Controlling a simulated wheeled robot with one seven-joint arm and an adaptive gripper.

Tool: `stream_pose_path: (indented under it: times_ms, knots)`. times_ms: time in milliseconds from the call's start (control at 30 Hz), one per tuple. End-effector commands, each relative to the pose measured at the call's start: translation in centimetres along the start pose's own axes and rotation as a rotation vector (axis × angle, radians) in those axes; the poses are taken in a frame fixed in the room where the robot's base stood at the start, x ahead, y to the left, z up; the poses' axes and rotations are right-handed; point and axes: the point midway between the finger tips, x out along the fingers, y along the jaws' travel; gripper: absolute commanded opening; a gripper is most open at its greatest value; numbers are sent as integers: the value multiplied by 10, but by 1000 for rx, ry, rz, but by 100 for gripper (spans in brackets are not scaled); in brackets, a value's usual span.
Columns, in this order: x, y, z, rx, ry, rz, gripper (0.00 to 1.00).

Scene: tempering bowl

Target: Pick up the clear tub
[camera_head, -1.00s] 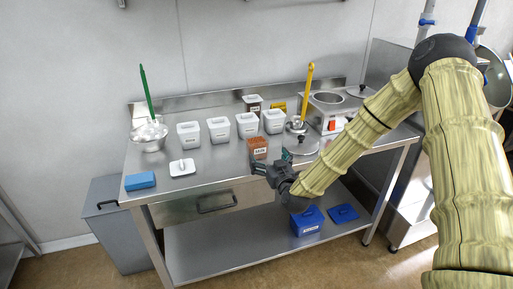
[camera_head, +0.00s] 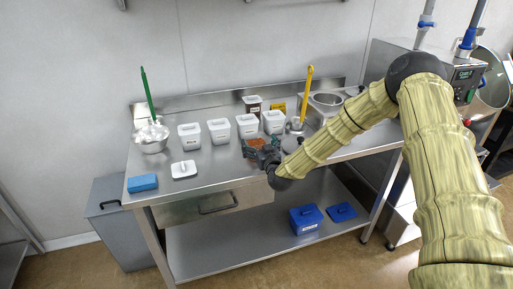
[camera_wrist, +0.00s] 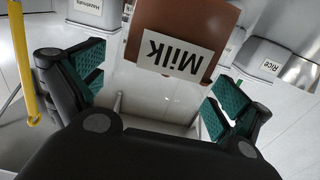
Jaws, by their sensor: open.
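A tub with brown contents and a white label reading "Milk" (camera_wrist: 180,28) stands on the steel counter; its walls look brown, and I cannot tell how clear they are. It is mostly hidden behind my gripper in the head view. My gripper (camera_head: 264,147) is open, with green-padded fingers. In the wrist view the fingers (camera_wrist: 155,90) are spread to either side of the tub's labelled face, with a gap to it. Nothing is held. Another tub with dark brown contents (camera_head: 253,103) stands at the back of the counter.
Several white lidded bins (camera_head: 219,131) stand in a row behind the gripper. A steel bowl (camera_head: 152,143), a white lid (camera_head: 184,169) and a blue block (camera_head: 142,183) are at left. A yellow-handled ladle (camera_head: 306,92) and a warmer (camera_head: 325,105) are at right.

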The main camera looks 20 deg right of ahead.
Motion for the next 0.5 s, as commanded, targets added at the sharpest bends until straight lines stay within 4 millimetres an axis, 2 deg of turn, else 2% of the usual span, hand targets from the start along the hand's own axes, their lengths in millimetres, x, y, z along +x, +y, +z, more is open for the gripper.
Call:
stream_pose_path:
  times_ms: [100, 333, 367, 500]
  knots:
    - [7, 0, -1, 1, 1, 0, 100]
    - [9, 0, 0, 1, 1, 0, 100]
    - [9, 0, 0, 1, 1, 0, 98]
    - [9, 0, 0, 0, 1, 0, 73]
